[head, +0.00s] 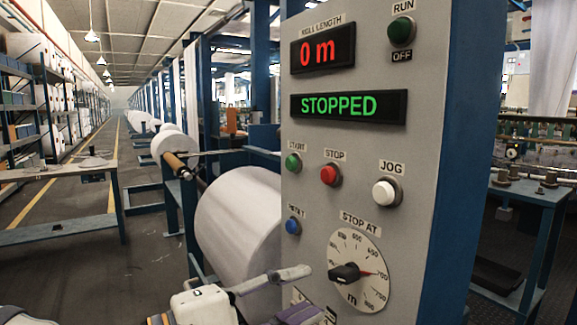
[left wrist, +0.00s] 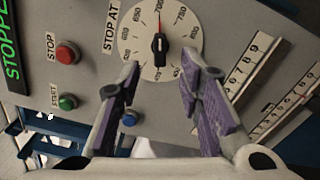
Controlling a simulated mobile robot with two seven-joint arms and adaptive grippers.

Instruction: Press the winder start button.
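The green start button (head: 293,164) is on the left side of the grey control panel (head: 440,125), under a START label. It also shows in the left wrist view (left wrist: 68,102), left of the fingers. The display (head: 348,105) reads STOPPED in green, and the roll length display (head: 323,49) reads 0 m. My left gripper (head: 315,291) is low in front of the panel, below the start button and near the dial. In the left wrist view it is open and empty (left wrist: 160,85), its purple-padded fingers spread below the dial. My right gripper is not in view.
Nearby are the red stop button (head: 329,175), white jog button (head: 384,193), blue button (head: 292,226), stop-at dial (head: 357,270) and green run/off control (head: 401,31). A white roll (head: 235,220) is behind the panel's left edge.

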